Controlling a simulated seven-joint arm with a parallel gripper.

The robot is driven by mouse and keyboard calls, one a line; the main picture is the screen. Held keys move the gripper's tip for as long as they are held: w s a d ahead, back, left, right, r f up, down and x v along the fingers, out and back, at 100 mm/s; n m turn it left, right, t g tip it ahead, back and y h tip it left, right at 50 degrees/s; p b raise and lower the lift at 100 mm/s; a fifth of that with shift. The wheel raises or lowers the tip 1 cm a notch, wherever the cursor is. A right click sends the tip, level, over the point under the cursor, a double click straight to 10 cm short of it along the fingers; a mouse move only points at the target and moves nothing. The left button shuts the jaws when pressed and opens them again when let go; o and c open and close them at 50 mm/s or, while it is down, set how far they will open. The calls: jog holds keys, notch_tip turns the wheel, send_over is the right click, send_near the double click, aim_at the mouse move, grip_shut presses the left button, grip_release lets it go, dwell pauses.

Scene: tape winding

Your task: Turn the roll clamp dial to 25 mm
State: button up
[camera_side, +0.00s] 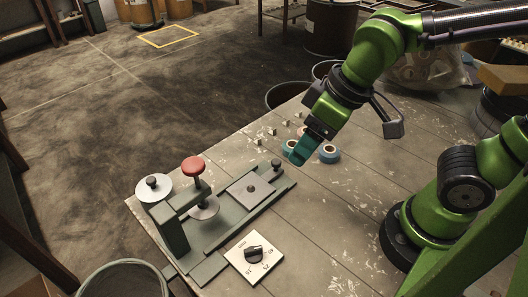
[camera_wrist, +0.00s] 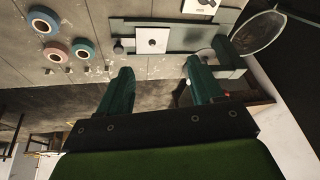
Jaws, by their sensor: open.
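The roll clamp dial (camera_side: 254,253) is a black knob on a square white plate lying on the table's near part, in front of the green winding fixture (camera_side: 210,225). Small marks ring the knob; I cannot read its setting surely. A white plate with a dark centre (camera_wrist: 199,4), apparently the dial, is cut off at the top of the wrist view. My gripper (camera_side: 297,157) is open and empty, above the table near the tape rolls, well back from the dial. Its two teal fingers stand apart in the wrist view (camera_wrist: 160,72).
Blue tape rolls (camera_side: 328,154) and a red one (camera_wrist: 56,51) lie beyond the fixture, with several small pale blocks (camera_side: 272,131). Table right of the dial is clear.

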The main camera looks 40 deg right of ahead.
aim_at(253, 248)
jog(key=s+a+f+n+h, duration=0.2)
jog(key=s+a+n, duration=0.1)
jog(key=a+n, duration=0.8)
jog(key=s+a+f+n+h, duration=0.1)
jog(key=s+a+n+h, duration=0.35)
jog(key=n, duration=1.15)
jog(key=w+f, duration=0.2)
jog(key=f, duration=0.3)
jog(key=w+d+f+y, duration=0.1)
jog(key=w+f, duration=0.2)
jog(key=f, duration=0.2)
jog(key=w+f+y, duration=0.1)
jog(key=w+f, duration=0.1)
jog(key=f, duration=0.3)
jog(key=shift+w+d+f, duration=0.2)
jog(key=shift+d, duration=0.1)
jog(key=c, duration=1.1)
